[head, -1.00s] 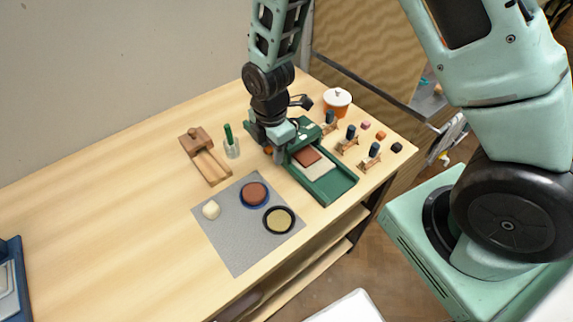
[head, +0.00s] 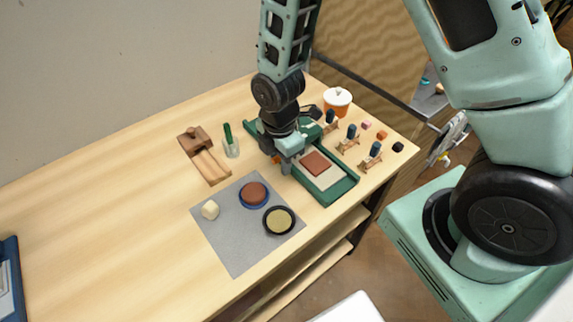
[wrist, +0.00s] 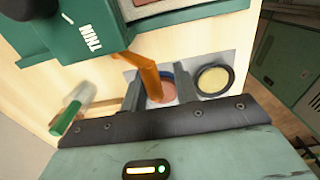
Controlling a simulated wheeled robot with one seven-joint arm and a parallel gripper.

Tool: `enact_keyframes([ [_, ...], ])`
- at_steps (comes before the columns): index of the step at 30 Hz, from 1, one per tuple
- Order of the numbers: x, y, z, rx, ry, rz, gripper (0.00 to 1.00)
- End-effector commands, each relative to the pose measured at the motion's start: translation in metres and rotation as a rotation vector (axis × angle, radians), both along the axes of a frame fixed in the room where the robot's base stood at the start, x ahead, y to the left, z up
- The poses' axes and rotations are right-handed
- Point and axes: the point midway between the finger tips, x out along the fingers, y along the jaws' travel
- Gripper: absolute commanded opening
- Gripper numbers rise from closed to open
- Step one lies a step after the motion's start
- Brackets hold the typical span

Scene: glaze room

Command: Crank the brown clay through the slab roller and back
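The green slab roller (head: 345,185) stands at the right of the table. The brown clay (head: 316,163) lies flat on a pale sheet (head: 325,178) on its bed, on the near side of the roller. In the wrist view the roller's housing (wrist: 85,30) reads "THIN", and an orange crank handle (wrist: 148,72) reaches down from it. My gripper (head: 281,168) is at the roller's left side. In the wrist view my gripper (wrist: 158,95) has its fingers apart, with the handle's end between them and a gap at the right; I see no grip on it.
A grey mat (head: 235,245) holds a brown disc (head: 254,193), a yellow-filled black ring (head: 278,221) and a pale lump (head: 210,210). Stamps, small blocks and a lidded pot (head: 337,99) stand right.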

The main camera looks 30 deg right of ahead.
Motion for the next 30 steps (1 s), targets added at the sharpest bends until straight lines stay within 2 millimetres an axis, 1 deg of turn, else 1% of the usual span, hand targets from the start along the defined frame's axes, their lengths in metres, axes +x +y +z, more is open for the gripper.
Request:
enact_keyframes([
  [1, -0.003, -0.001, -0.004, 0.0, 0.002, 0.001, 0.29],
  [9, -0.015, -0.003, -0.016, 0.0, 0.002, 0.002, 0.29],
  [23, -0.007, -0.001, -0.013, 0.0, 0.001, 0.001, 0.29],
  [26, -0.007, -0.001, -0.008, 0.0, 0.001, 0.001, 0.29],
  [30, -0.007, -0.002, 0.005, 0.0, 0.0, 0.0, 0.29],
])
